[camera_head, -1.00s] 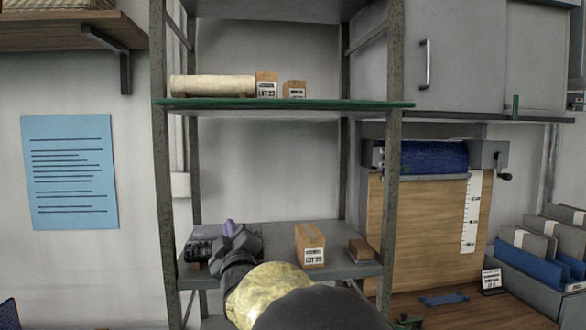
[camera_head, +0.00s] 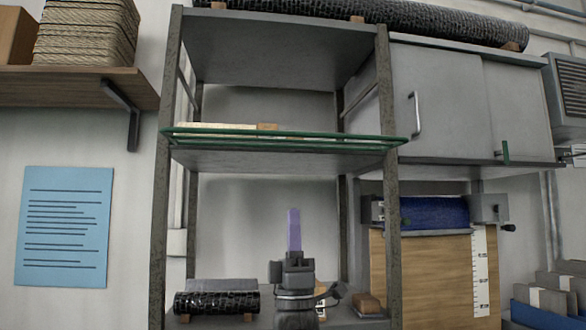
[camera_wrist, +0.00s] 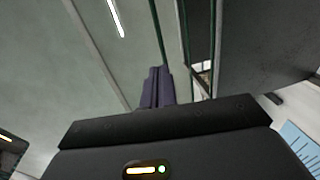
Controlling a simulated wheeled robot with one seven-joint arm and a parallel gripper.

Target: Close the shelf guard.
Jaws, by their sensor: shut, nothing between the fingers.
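The shelf guard (camera_head: 285,136) is a green barred frame at the front edge of the middle shelf. It looks nearly flat and juts out toward me, seen from slightly below. My gripper (camera_head: 294,230) points upward, below the guard and right of the shelf's middle. Its purple fingers are shut and empty, with a visible gap below the guard in the head view. In the wrist view my gripper (camera_wrist: 156,85) shows its fingers close together, and the guard's green bars (camera_wrist: 186,45) run past beyond them. Whether they touch cannot be told.
Grey posts (camera_head: 392,200) flank the shelf. A cream roll (camera_head: 215,126) and small boxes sit behind the guard. A black roll (camera_head: 216,302) lies on the lower shelf beside my arm, with a brown block (camera_head: 368,304) at right. A grey cabinet (camera_head: 455,100) stands right.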

